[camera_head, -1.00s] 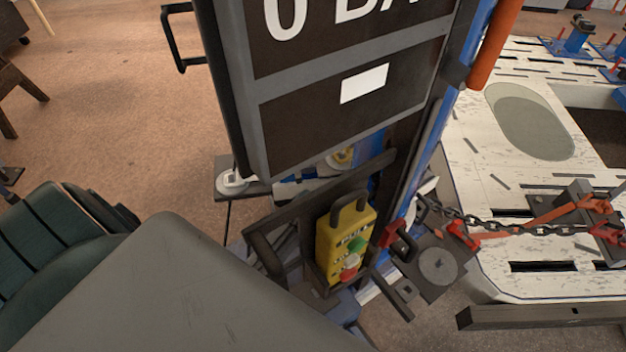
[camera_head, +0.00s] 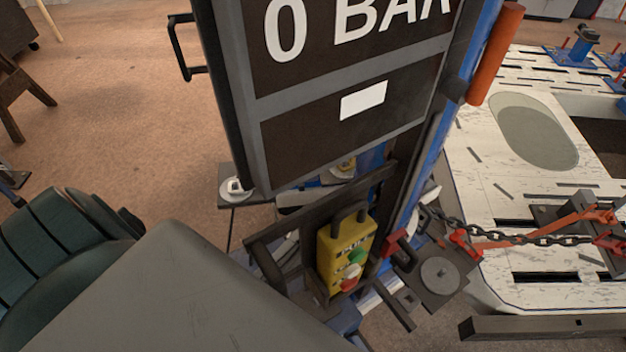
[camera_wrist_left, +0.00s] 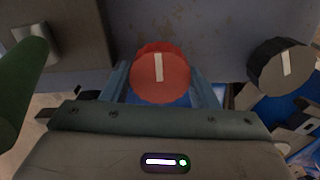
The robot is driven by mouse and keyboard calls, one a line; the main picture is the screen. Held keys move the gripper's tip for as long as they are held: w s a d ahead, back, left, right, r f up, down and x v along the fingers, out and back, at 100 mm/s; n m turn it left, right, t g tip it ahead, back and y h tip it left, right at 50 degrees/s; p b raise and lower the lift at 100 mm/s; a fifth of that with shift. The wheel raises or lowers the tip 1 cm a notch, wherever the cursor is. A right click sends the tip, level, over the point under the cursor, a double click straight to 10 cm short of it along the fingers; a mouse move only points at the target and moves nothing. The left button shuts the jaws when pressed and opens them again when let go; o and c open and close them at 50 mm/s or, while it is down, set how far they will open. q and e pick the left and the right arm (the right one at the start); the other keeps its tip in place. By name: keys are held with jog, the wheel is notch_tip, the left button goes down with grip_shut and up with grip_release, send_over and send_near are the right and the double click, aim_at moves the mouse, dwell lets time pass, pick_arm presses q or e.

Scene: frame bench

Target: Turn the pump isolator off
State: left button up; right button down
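In the left wrist view a round red knob (camera_wrist_left: 161,77) with a white pointer bar sits on a grey panel (camera_wrist_left: 210,25). The bar stands nearly upright. No label is readable, so I cannot tell for certain that it is the pump isolator. My left gripper (camera_wrist_left: 162,84) is open, with one blue-grey finger on each side of the knob. I cannot tell whether the fingers touch it. The knob and left gripper do not show clearly in the head view. My right gripper is in neither view.
A black knob (camera_wrist_left: 283,66) with a white bar is right of the red one; a green cylinder (camera_wrist_left: 22,85) is at left. In the head view a board reading "0 BAR" (camera_head: 330,75) stands above a yellow button box (camera_head: 343,250). A chain (camera_head: 515,236) hangs at right.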

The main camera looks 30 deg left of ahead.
pick_arm(q)
jog(key=n+p, duration=0.2)
jog(key=n, duration=0.1)
jog(key=shift+r+p, duration=0.2)
jog(key=shift+p, duration=0.2)
jog(key=n+p, duration=0.2)
jog(key=n, duration=0.2)
jog(key=shift+f+n+p, duration=0.15)
jog(key=shift+n+p, duration=0.3)
jog(key=shift+n, duration=0.45)
jog(key=o, duration=0.7)
